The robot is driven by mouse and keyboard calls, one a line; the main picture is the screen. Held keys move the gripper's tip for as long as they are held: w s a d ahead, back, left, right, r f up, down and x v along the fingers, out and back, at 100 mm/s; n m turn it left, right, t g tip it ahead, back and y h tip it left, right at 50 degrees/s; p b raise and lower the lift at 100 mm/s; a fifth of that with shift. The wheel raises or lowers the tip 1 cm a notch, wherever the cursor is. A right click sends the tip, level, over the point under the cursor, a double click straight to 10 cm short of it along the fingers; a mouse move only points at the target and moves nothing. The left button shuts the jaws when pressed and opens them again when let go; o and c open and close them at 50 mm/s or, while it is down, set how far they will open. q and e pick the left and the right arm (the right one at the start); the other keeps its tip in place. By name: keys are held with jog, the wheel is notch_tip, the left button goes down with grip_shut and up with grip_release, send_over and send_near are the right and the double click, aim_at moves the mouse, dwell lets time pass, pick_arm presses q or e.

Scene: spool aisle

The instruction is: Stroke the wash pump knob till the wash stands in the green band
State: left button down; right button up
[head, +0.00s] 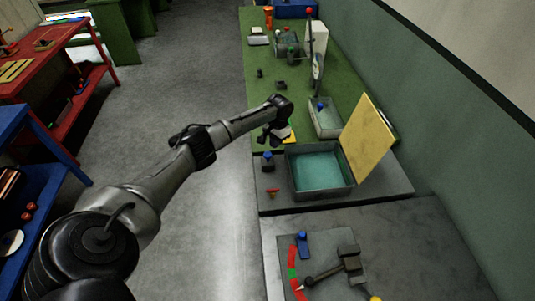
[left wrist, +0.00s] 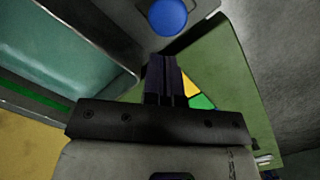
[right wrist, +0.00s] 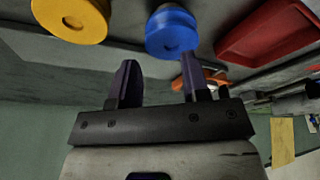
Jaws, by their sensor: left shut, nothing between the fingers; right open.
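The blue wash pump knob (head: 267,155) stands on a dark post left of the wash tray (head: 322,190). It also shows at the top of the left wrist view (left wrist: 167,17). My left gripper (head: 265,138) is shut and empty close to the knob; I cannot tell whether they touch. In the left wrist view its fingers (left wrist: 163,75) point toward the knob, apart from it in the picture. Teal wash (head: 318,170) lies in the tray. A green strip (left wrist: 35,97) runs along the tray wall; the exact level against it is unclear. My right gripper (right wrist: 157,80) is open and empty.
A yellow panel (head: 367,138) stands tilted at the tray's right. A smaller grey tray (head: 325,121) sits behind. In the right wrist view, yellow (right wrist: 70,18) and blue (right wrist: 172,32) knobs lie beyond the fingers.

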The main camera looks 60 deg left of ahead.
pick_arm(q)
notch_tip(320, 180, up, 11)
jog(key=w+p, duration=0.1)
jog(key=shift+a+r, duration=0.15)
pick_arm(e)
jog(key=shift+d+r, duration=0.15)
jog(key=shift+r, duration=0.5)
pick_arm(q)
jog(key=shift+w, duration=0.1)
dwell(0.7)
